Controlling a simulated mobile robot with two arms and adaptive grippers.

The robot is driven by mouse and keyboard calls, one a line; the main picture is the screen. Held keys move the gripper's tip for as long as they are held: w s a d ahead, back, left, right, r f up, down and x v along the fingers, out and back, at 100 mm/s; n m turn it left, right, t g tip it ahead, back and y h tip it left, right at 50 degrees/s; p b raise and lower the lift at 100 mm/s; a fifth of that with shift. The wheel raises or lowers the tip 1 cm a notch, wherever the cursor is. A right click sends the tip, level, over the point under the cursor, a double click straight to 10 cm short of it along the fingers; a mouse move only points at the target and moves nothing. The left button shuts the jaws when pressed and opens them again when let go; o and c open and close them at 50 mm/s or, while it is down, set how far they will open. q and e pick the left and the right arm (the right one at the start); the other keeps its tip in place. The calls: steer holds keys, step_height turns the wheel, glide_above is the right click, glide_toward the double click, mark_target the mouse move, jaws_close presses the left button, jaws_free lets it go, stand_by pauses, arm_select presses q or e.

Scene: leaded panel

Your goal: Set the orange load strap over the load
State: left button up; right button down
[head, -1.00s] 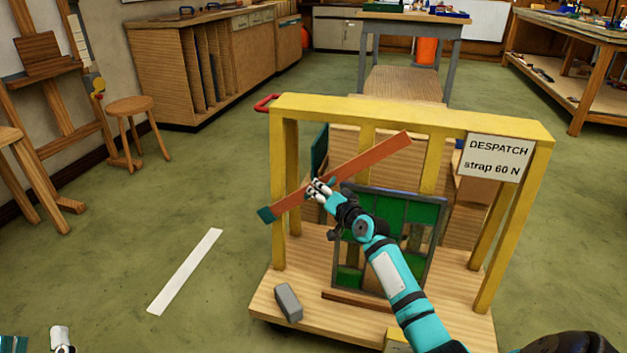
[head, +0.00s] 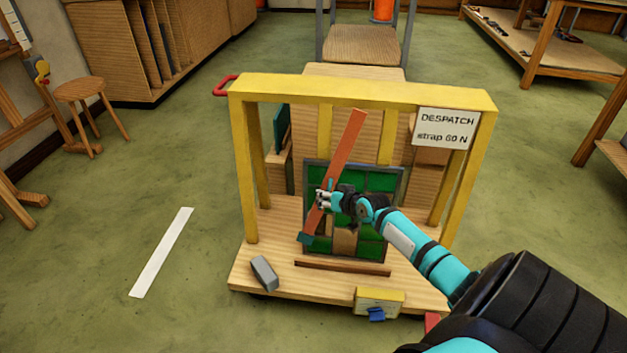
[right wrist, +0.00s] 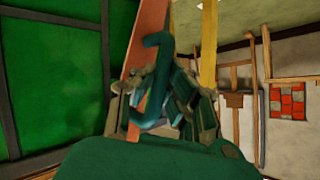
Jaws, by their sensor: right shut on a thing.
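The orange load strap (head: 342,150) is a long flat band with a dark teal end at the bottom. My right gripper (head: 322,200) is shut on it near its lower half and holds it steeply tilted in front of the load, a green leaded panel (head: 384,183). The panel stands upright on the wooden cart (head: 275,228). In the right wrist view the orange strap (right wrist: 152,28) runs up between the fingers (right wrist: 155,105), with a teal hook-like piece in front. The panel's green glass (right wrist: 50,80) fills the left there. My left gripper is out of view.
A yellow frame (head: 360,90) with a sign reading "DESPATCH strap 60 N" (head: 446,128) spans the cart. A grey block (head: 264,273), a brown bar (head: 342,268) and a yellow-topped box (head: 380,298) are at the cart's front. Open floor lies left, with a white strip (head: 162,252).

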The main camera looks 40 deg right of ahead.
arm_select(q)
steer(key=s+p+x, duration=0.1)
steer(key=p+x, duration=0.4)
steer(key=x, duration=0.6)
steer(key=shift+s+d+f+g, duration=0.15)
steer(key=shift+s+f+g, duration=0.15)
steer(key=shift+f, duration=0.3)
arm_select(e)
steer(key=s+d+f+n+g+h, duration=0.1)
steer(key=s+d+n+g, duration=0.1)
steer(key=s+d, duration=0.3)
steer(key=shift+s+g, duration=0.3)
steer(key=shift+s, duration=0.1)
steer(key=shift+d+f, duration=0.1)
steer(key=c, duration=1.6)
jaws_free()
steer(key=shift+s, duration=0.2)
steer(key=v, duration=1.2)
